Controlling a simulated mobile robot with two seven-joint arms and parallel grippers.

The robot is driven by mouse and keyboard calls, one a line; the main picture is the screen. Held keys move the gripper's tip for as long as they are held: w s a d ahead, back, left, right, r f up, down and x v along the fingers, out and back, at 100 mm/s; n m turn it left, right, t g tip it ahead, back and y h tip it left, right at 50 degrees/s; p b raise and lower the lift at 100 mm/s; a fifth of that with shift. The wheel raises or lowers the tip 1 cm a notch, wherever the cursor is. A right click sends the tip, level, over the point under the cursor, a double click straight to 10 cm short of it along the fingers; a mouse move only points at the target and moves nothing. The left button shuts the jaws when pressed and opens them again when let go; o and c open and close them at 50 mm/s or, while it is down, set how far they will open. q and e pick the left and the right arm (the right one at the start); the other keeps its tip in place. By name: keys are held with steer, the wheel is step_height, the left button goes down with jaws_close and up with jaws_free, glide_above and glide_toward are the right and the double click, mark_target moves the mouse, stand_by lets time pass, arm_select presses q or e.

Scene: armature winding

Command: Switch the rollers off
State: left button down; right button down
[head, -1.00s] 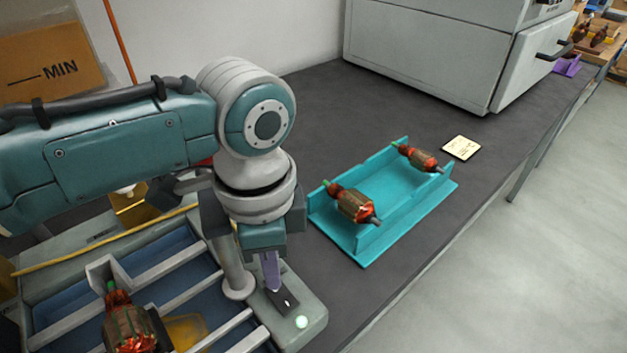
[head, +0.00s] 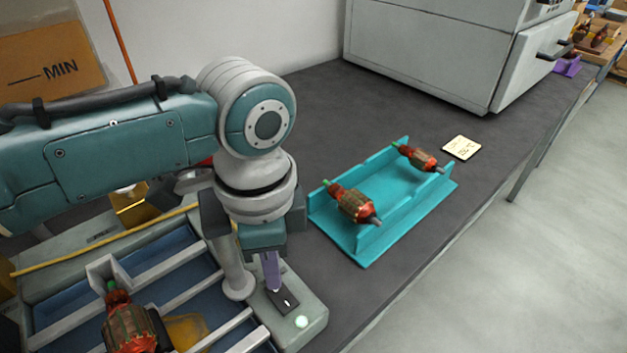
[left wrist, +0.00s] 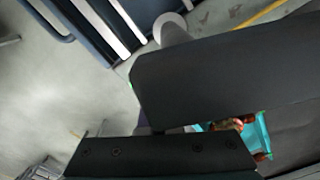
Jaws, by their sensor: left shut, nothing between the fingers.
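The roller machine (head: 170,280) stands at the lower left of the head view, with pale bars across a blue tray. Its grey end block carries a dark switch plate (head: 286,301) and a lit pale green lamp (head: 302,321). My left gripper (head: 275,288) is shut and empty, pointing down with its purple fingertips at the switch plate. I cannot tell whether they touch it, and the fingertips partly cover the plate. In the left wrist view dark gripper parts fill much of the picture. My right gripper is not in view.
A copper-wound armature (head: 130,325) rests on the roller machine. A teal tray (head: 400,225) to the right holds two more armatures. A pale note (head: 461,147) lies beyond it, before a large grey cabinet (head: 440,50). The dark bench top is clear between them.

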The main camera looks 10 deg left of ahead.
arm_select(q)
steer(key=shift+f+b, duration=0.75)
steer(key=shift+f, duration=0.2)
stand_by(1.0)
steer(key=shift+r, duration=0.1)
step_height(320, 180, up, 7)
steer(key=p, duration=0.7)
steer(key=shift+p, duration=0.35)
